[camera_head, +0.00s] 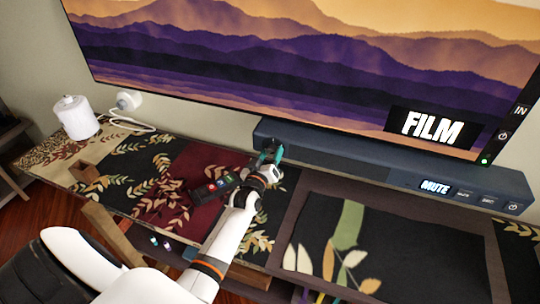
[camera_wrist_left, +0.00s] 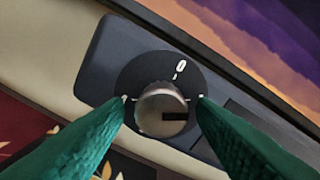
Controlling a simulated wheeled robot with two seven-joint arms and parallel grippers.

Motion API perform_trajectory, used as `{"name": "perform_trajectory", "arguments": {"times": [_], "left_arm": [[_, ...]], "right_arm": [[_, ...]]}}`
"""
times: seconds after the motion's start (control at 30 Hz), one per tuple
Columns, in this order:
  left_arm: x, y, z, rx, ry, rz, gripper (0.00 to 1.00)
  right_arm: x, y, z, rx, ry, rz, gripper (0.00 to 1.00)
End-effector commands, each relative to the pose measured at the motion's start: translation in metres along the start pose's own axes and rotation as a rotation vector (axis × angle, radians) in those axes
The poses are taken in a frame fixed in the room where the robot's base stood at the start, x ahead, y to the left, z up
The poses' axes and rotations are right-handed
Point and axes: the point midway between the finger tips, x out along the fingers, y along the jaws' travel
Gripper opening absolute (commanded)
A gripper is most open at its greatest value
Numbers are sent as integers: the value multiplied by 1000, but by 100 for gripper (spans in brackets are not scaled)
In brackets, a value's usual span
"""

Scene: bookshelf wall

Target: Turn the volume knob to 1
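The volume knob (camera_wrist_left: 160,101) is a round silver cap on a black dial (camera_wrist_left: 131,76) at the soundbar's end. The dial is marked "0" above the knob. A dark slot on the knob face points right in the left wrist view. My left gripper (camera_wrist_left: 163,99) has its green fingertips on either side of the knob, with a small gap on each side. In the head view my left gripper (camera_head: 269,153) is at the left end of the soundbar (camera_head: 350,163) and hides the knob. The soundbar display (camera_head: 435,187) reads "MUTE". My right gripper is not in view.
A large TV (camera_head: 300,60) showing "FILM" hangs just above the soundbar. A dark remote (camera_head: 214,186) lies on the patterned cabinet top left of my gripper. A white canister (camera_head: 77,117) and a white plug device (camera_head: 129,100) with cable are further left.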

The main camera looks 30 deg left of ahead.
Motion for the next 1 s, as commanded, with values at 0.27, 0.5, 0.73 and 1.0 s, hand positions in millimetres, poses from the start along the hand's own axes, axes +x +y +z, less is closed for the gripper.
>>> {"name": "perform_trajectory", "arguments": {"times": [0.27,0.5,0.73,1.0], "left_arm": [[-5,0,0,0,-2,-1,51],[-47,0,-1,0,0,0,51],[-94,1,-1,0,0,1,51],[-119,0,0,0,0,0,51]], "right_arm": [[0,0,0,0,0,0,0],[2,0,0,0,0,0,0],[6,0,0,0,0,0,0],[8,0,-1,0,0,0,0]]}}
